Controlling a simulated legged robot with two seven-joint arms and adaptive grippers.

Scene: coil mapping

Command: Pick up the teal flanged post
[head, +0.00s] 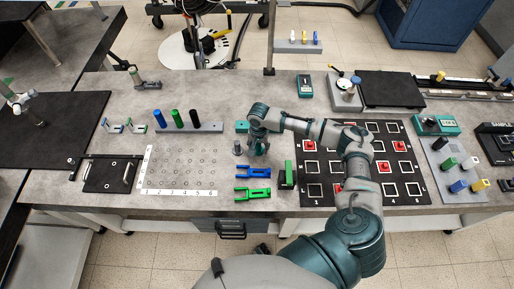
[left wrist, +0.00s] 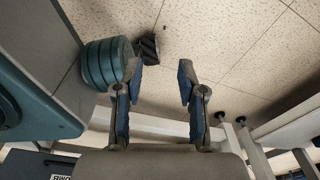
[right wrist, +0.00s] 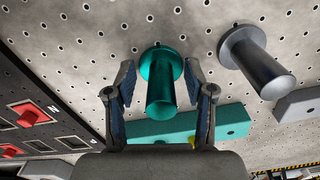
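The teal flanged post (right wrist: 161,80) stands on the perforated grey table in the right wrist view, its round flange at the base. My right gripper (right wrist: 160,76) is open, with one finger on each side of the post and a visible gap to each. In the head view my right gripper (head: 259,150) points down at the table and hides most or all of the teal post. A grey flanged post (right wrist: 257,62) stands just right of it in the right wrist view. My left gripper (left wrist: 155,78) is open and empty, above the floor.
A black board (head: 330,190) with red pieces is to the right, and a white hole plate (head: 180,172) to the left. A teal bar (right wrist: 225,122) lies close by.

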